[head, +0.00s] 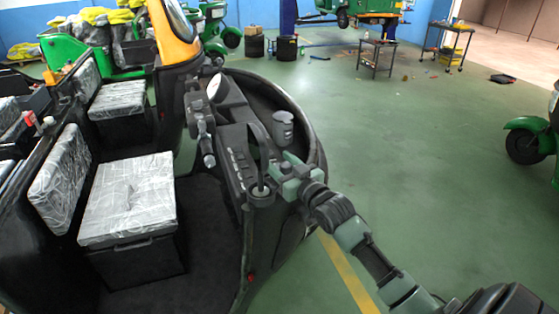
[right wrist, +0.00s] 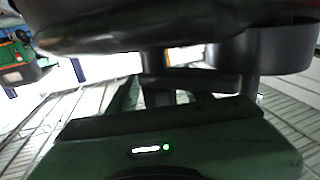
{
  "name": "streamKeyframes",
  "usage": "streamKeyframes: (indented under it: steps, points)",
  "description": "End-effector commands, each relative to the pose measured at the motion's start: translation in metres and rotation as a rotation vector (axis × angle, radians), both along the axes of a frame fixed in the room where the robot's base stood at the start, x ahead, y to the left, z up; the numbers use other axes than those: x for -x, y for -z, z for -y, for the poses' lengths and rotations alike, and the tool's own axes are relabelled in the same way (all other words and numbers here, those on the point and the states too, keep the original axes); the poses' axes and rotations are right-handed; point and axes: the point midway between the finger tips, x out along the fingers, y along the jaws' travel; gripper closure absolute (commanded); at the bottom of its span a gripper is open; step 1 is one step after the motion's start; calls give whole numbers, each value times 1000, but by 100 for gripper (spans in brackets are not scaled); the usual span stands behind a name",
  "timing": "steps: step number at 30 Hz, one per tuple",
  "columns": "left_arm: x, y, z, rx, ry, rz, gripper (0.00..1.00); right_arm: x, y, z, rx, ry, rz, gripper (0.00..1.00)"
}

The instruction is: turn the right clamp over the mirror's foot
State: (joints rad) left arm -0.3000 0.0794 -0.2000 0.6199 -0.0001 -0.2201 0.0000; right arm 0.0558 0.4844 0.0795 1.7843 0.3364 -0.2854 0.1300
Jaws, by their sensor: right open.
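My right gripper (head: 273,172) reaches in from the lower right in the head view. It is open, at the right edge of the rickshaw's dark dashboard (head: 237,160), close to a dark upright loop (head: 262,141) and a round knob (head: 262,190). A pale oval (head: 217,88), possibly the mirror, stands at the dashboard's far end. I cannot tell the right clamp or the mirror's foot apart from the dark parts around the gripper. In the right wrist view, dark rounded parts (right wrist: 180,25) fill the top, above my green gripper body (right wrist: 220,150). My left gripper is not in view.
A grey cylinder (head: 283,129) stands just beyond my right gripper, inside the rickshaw's curved dark front rim (head: 317,150). A handlebar grip (head: 208,155) sticks out left of the dashboard. Plastic-wrapped seats (head: 130,195) are at left.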

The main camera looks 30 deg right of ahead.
Motion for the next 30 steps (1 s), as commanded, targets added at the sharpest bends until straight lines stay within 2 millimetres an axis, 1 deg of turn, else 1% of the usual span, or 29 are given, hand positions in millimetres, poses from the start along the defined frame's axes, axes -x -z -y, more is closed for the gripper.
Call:
streamKeyframes:
  steps: [8, 9, 11, 12, 13, 14, 20, 25, 30]
  points:
    - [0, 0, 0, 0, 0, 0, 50, -2, 0, 0, 0, 0, 1, 50]
    - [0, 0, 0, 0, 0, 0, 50, -2, 0, 0, 0, 0, 1, 61]
    - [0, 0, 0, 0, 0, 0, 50, -2, 0, 0, 0, 0, 1, 77]
    - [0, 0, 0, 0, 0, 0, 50, -2, 0, 0, 0, 0, 1, 88]
    - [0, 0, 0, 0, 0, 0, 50, -1, 0, 0, 0, 0, 1, 97]
    - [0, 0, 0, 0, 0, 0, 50, -1, 0, 0, 0, 0, 1, 100]
    - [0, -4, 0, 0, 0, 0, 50, -2, -2, 0, -3, 17, 3, 100]
    - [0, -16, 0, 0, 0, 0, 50, -2, -5, 2, -9, 96, 10, 100]
    - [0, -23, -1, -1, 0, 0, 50, -2, -4, 5, -9, 199, 9, 100]
